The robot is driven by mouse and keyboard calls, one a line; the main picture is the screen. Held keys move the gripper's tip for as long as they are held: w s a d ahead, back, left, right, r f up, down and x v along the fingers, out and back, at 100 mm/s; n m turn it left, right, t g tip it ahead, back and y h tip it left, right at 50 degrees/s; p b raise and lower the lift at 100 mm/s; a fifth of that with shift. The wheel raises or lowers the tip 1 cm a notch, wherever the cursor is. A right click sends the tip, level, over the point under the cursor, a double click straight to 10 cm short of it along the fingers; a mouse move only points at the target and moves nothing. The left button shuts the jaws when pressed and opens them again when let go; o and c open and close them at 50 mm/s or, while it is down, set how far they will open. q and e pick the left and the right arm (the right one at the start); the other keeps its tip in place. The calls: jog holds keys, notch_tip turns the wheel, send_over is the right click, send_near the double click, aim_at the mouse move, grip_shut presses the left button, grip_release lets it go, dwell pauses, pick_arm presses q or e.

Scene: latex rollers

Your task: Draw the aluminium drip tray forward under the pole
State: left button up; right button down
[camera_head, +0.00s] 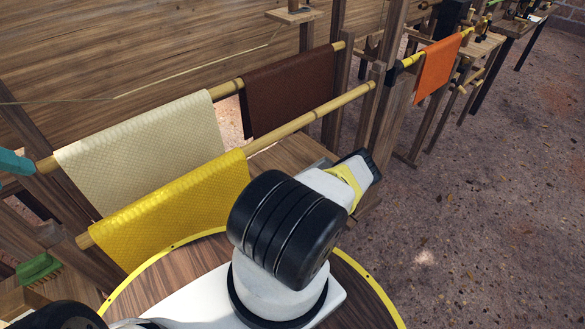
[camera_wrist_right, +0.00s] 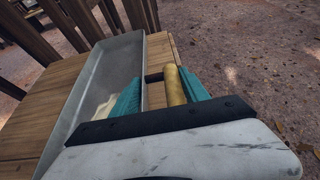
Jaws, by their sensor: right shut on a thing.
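The aluminium drip tray (camera_wrist_right: 74,100) is a long grey trough on a wooden surface in the right wrist view. A pale patch lies inside it. A black bracket (camera_wrist_right: 153,77) joins its right side to a tan rounded bar (camera_wrist_right: 175,88). My right gripper (camera_wrist_right: 163,88), with teal fingers, is shut on this bar. In the head view my arm hides the gripper and most of the area under the front pole (camera_head: 310,116). A yellow sheet (camera_head: 175,210) hangs over that pole.
A cream sheet (camera_head: 150,150) and a brown sheet (camera_head: 292,92) hang on the back pole. Wooden posts (camera_head: 390,85) stand beside the tray area. A green brush (camera_head: 38,268) lies at lower left. Open ground (camera_head: 480,200) is at right.

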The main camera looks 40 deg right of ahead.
jog(key=shift+s+d+f, duration=0.15)
jog(key=shift+s+f, duration=0.55)
jog(key=shift+s, duration=0.05)
jog(key=shift+s+d+f, duration=0.1)
jog(key=shift+s+f, duration=0.55)
jog(key=shift+s, duration=0.05)
jog(key=shift+f, duration=0.15)
jog(key=shift+c, duration=2.4)
grip_release()
jog(key=shift+a, duration=0.1)
